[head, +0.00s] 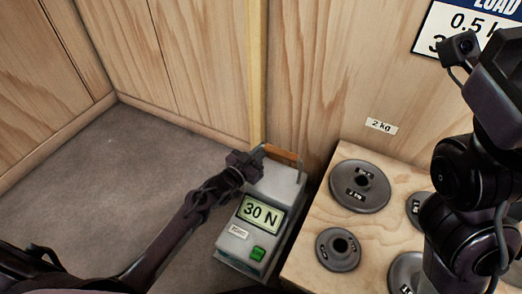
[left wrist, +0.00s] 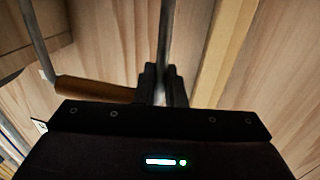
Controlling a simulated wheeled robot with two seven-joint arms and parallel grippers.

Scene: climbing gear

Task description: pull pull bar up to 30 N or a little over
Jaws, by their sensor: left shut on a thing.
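The grey force gauge (head: 262,215) stands upright on the floor, and its display (head: 260,213) reads 30 N. The pull bar (head: 282,154) is a bent metal bar with a brown grip, at the top of the gauge. My left gripper (head: 245,165) is at the left end of the bar. In the left wrist view the left gripper (left wrist: 164,85) is shut on a thin metal part of the bar, with the brown grip (left wrist: 95,90) to its left.
A wooden block (head: 315,222) with several dark round weights (head: 360,186) stands just right of the gauge. Wooden walls (head: 205,65) stand behind. A sign (head: 468,28) and a "2 kg" label (head: 381,126) are on the wall. The grey floor (head: 90,195) at left is clear.

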